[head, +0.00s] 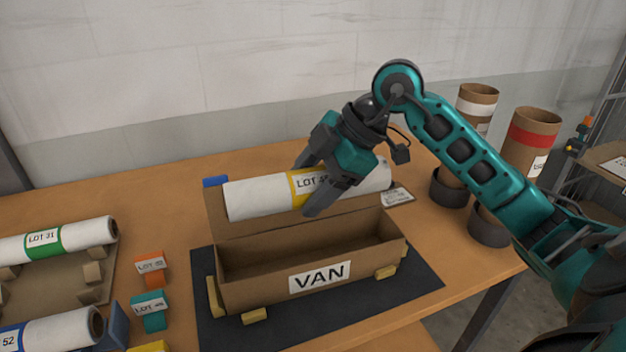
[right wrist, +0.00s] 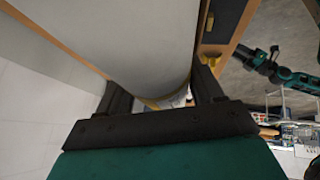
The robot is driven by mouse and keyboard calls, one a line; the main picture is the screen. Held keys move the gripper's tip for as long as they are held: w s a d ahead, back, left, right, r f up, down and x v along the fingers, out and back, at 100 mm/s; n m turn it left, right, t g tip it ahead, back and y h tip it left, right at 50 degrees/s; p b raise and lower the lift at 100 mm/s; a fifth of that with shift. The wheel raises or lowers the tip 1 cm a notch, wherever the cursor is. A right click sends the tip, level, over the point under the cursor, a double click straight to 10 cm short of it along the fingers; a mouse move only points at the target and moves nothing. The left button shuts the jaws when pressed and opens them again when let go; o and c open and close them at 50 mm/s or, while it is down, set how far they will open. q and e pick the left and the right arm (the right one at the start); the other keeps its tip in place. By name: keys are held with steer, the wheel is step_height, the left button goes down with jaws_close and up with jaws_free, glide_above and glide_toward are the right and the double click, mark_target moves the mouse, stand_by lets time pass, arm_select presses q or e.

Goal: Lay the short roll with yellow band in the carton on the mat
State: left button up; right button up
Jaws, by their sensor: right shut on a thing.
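The short white roll with a yellow band (head: 240,199) is held level above the back part of the open carton (head: 250,290), its band marked LOT. My right gripper (head: 308,189) is shut on the roll at the yellow band. In the right wrist view the roll (right wrist: 150,40) fills the space between the fingers (right wrist: 163,98). The carton is labelled VAN, looks empty inside, and stands on the dark mat (head: 222,335) between small yellow blocks. The roll hides part of the carton's raised back flap.
A white roll with a green band (head: 60,240) lies on a cradle at left, and one with a blue band (head: 50,332) is nearer. Orange (head: 150,270) and teal (head: 150,310) labelled pieces stand beside the mat. Brown tubes (head: 530,140) stand upright in dark cups at right.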

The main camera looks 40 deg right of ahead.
steer(key=shift+d+f, duration=0.1)
steer(key=shift+f, duration=1.9)
step_height(320, 180, down, 7)
steer(key=b, duration=0.3)
steer(key=shift+s+b, duration=0.15)
steer(key=shift+b, duration=0.15)
